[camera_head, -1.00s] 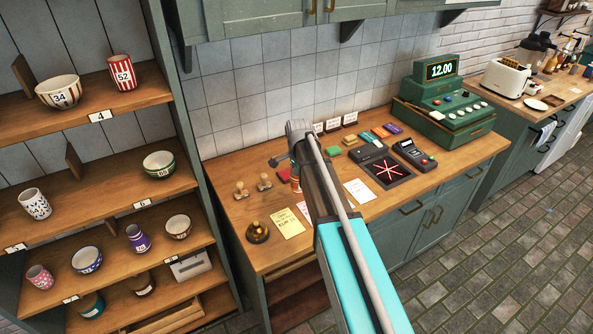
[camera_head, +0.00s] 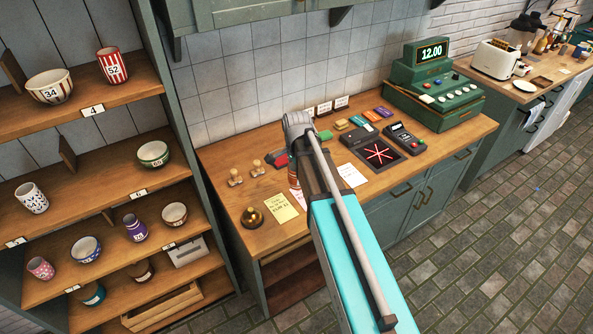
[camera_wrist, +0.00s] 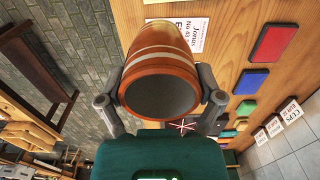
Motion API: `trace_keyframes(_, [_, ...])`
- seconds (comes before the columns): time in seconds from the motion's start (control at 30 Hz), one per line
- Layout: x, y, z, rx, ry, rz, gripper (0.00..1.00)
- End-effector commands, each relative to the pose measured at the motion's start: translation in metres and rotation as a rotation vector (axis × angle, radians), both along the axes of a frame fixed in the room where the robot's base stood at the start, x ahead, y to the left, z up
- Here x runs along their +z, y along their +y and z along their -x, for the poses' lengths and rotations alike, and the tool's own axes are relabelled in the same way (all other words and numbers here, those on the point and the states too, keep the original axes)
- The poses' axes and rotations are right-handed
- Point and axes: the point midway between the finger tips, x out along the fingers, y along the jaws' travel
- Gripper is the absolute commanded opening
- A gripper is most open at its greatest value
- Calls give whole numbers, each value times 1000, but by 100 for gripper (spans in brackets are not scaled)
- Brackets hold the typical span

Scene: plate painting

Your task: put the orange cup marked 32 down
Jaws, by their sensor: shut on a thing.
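The orange cup (camera_wrist: 160,62) with pale bands is between the two fingers of my gripper (camera_wrist: 161,88) in the wrist view. Both grey fingers press on its sides, and its dark round end faces the camera. The number on it does not show. In the head view only a sliver of the cup (camera_head: 294,181) shows beside my arm, which hides the rest. It appears over the wooden counter (camera_head: 225,166); I cannot tell whether it touches the top.
A yellow note (camera_head: 281,208), a brass bell (camera_head: 252,217) and two wooden stamps (camera_head: 246,173) lie left of my arm. A black pad with a red star (camera_head: 379,153), a card reader (camera_head: 405,138) and a green till (camera_head: 432,92) stand right. Shelves of cups and bowls (camera_head: 110,185) are at the left.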

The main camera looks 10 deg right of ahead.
Motion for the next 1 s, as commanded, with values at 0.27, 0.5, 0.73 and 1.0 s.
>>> trace_keyframes(0.27, [0, 0, 0, 0, 0, 0, 26])
trace_keyframes(0.5, [-14, 0, 0, 0, 0, 0, 26])
trace_keyframes(0.73, [-41, 0, 0, 0, 0, 0, 26])
trace_keyframes(1.0, [-63, 0, 0, 0, 0, 0, 26])
